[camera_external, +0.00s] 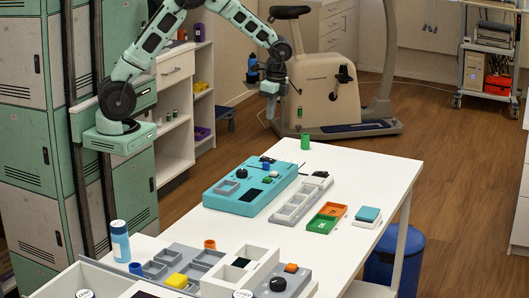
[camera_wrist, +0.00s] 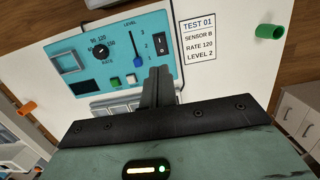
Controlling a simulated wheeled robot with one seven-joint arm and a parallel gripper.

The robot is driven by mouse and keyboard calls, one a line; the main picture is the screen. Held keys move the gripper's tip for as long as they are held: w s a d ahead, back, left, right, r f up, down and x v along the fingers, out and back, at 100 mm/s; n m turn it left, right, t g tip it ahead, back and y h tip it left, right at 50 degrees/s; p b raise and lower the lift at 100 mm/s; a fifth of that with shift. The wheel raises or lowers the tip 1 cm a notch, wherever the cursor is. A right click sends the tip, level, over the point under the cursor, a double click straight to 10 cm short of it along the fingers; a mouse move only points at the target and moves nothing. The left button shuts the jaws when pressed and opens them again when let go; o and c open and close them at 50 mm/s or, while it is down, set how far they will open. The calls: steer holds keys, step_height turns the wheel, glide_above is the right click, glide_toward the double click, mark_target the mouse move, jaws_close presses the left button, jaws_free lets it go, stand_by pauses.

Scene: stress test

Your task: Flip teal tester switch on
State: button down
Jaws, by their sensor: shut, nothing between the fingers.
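The teal tester (camera_external: 278,183) lies on the white table in the external view. In the wrist view its teal panel (camera_wrist: 72,40) carries a black rocker switch (camera_wrist: 159,43) near its right edge, with 1 and 0 marks. Which side of the rocker is pressed is too small to tell. A blue level slider (camera_wrist: 138,62) and a black rate knob (camera_wrist: 100,51) sit left of the switch. My gripper (camera_external: 270,112) is shut and empty, above and beyond the table's far edge. In the wrist view my shut fingers (camera_wrist: 159,72) point toward the panel, overlapping its edge just below the switch.
A card (camera_wrist: 199,37) reads TEST 01, Sensor B, Rate 120, Level 2. Grey trays (camera_external: 300,204) and orange and green boxes (camera_external: 323,224) lie right of the tester. An exercise bike (camera_external: 325,90) stands behind.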

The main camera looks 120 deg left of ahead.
mark_target(264, 157)
steer(key=f, duration=0.4)
steer(key=s+f+p, duration=0.1)
steer(key=f, duration=0.4)
steer(key=s+f+p, duration=0.1)
steer(key=f, duration=0.3)
steer(key=shift+f, duration=0.2)
steer(key=shift+s+f+t+b, duration=0.25)
steer(key=shift+f+t+b, duration=0.15)
steer(key=shift+t, duration=0.1)
steer(key=shift+w, duration=0.1)
steer(key=shift+d, duration=0.1)
